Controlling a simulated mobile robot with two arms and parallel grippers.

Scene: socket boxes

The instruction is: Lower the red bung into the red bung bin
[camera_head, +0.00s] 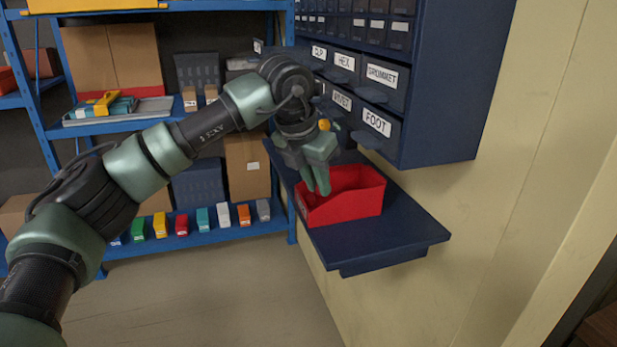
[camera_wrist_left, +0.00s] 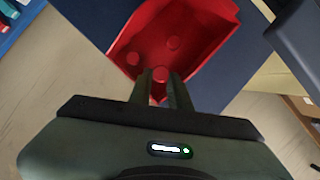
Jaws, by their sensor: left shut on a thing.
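The red bung bin (camera_head: 358,202) is an open red box on a dark blue shelf below the drawer cabinet. My left gripper (camera_head: 321,186) points down at the left part of the bin's opening. In the wrist view the gripper (camera_wrist_left: 160,82) is shut on a red bung (camera_wrist_left: 159,74), which shows between the fingertips. The head view hides this bung. I cannot tell its exact height above the bin floor. My right gripper is in neither view.
The blue shelf (camera_head: 415,234) has bare room right of the bin. The drawer cabinet (camera_head: 440,80) with labelled drawers hangs close above. A blue rack (camera_head: 220,234) with cartons and several small coloured boxes stands behind at left. Open floor (camera_head: 220,300) lies in front.

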